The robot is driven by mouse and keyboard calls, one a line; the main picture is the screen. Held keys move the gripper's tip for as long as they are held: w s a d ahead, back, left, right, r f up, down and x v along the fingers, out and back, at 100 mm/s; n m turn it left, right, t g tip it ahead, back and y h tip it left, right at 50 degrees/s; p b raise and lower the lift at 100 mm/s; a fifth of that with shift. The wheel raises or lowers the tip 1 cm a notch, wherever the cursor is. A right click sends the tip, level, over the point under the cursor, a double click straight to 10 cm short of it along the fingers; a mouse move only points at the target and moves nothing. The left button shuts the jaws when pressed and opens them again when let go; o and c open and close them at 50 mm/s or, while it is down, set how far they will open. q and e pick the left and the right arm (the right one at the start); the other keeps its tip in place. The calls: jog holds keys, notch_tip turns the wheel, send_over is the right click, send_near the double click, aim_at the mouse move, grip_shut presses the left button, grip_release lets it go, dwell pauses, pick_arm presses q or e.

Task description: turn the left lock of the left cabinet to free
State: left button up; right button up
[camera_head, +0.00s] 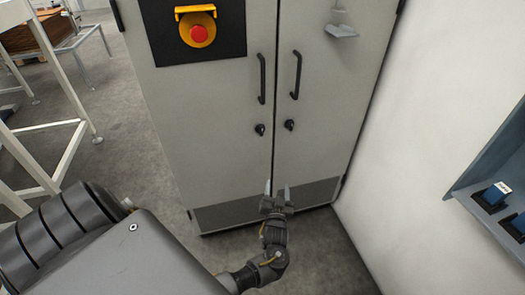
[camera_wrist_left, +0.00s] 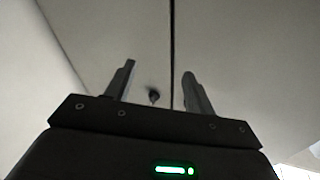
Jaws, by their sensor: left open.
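The grey cabinet (camera_head: 215,110) has two doors. The left lock (camera_head: 260,129), a small black knob, sits below the left black handle (camera_head: 262,80), just left of the door seam. The right lock (camera_head: 290,124) mirrors it. My left gripper (camera_head: 277,188) is open and empty, pointing at the cabinet, and shows below the locks. In the left wrist view, the left lock (camera_wrist_left: 154,95) appears between the open fingers of my left gripper (camera_wrist_left: 158,70), apart from both. The right lock is not visible there. My right gripper is not in view.
A red emergency button (camera_head: 199,34) in a yellow housing is on the left door. A grey bracket-like piece (camera_head: 341,30) shows at the upper right door. A white wall (camera_head: 430,120) and a blue-grey shelf (camera_head: 485,205) stand right. White frames (camera_head: 75,130) stand left.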

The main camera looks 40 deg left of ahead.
aim_at(262, 134)
pick_arm(q)
notch_tip(262, 134, up, 13)
jog(key=s+a+n+g+y+b, duration=0.1)
jog(key=a+n+g+y+b, duration=0.2)
jog(key=n+y, duration=0.5)
jog(key=shift+m, duration=0.3)
jog(key=x, duration=1)
jog(key=shift+w+a+b, duration=0.1)
jog(key=shift+w+b, duration=0.1)
jog(key=shift+b, duration=0.15)
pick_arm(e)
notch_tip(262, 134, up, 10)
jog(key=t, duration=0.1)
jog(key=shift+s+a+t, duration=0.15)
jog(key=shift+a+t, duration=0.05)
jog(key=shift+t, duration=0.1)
pick_arm(q)
jog(key=shift+t, duration=0.3)
jog(key=c, duration=0.9)
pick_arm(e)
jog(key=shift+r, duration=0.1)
